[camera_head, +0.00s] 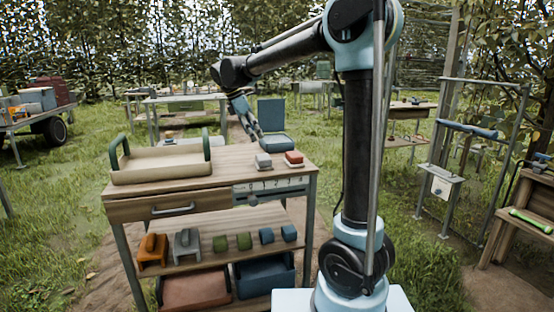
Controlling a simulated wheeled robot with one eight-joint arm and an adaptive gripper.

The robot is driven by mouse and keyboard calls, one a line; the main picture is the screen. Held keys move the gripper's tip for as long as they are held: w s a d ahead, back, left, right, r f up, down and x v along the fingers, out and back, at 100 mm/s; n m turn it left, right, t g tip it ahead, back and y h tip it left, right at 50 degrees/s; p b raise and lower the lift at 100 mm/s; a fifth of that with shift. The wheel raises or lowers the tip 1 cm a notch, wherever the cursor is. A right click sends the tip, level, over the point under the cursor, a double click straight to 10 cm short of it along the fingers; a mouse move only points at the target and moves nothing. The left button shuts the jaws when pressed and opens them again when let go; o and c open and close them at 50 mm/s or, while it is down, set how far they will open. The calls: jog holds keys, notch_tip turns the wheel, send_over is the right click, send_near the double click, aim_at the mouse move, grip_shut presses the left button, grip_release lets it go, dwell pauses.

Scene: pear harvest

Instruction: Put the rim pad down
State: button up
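No part is clearly marked as the rim pad. Two small blocks on the right of the wooden bench top could be pads: a pale grey one (263,162) and a red one with a pale base (294,158). My gripper (257,136) points down just above and behind the grey block, in front of a blue open-lidded box (276,143). Its fingertips are small and blend with the background, so I cannot tell whether they hold anything or touch the block. A beige tray (160,175) with tall dark green end handles stands left on the bench.
The bench drawer (172,209) is closed. A numbered scale strip (272,187) runs along the bench front. Orange, grey, green and blue blocks sit on the shelf below, above red and blue bins. My arm's column stands right of the bench. The bench top's middle is clear.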

jog(key=s+d+f+m+y, duration=0.1)
jog(key=s+d+f+m, duration=0.2)
jog(key=s+d+m, duration=0.35)
jog(key=s+d+f+m+y, duration=0.1)
jog(key=s+d+f+m, duration=0.2)
jog(key=s+d, duration=0.7)
jog(key=s+d+f+m+y, duration=0.1)
jog(key=s+d+f+m, duration=0.4)
jog(key=s+f, duration=0.2)
jog(key=s+d+f+m+t+y, duration=0.1)
jog(key=s+d+f+m, duration=0.4)
jog(key=f, duration=0.4)
jog(key=shift+s+d+f+m, duration=0.25)
jog(key=shift+s+m, duration=0.5)
jog(key=shift+s, duration=0.3)
jog(key=shift+w+f, duration=0.15)
jog(key=shift+w, duration=0.1)
jog(key=shift+c, duration=0.6)
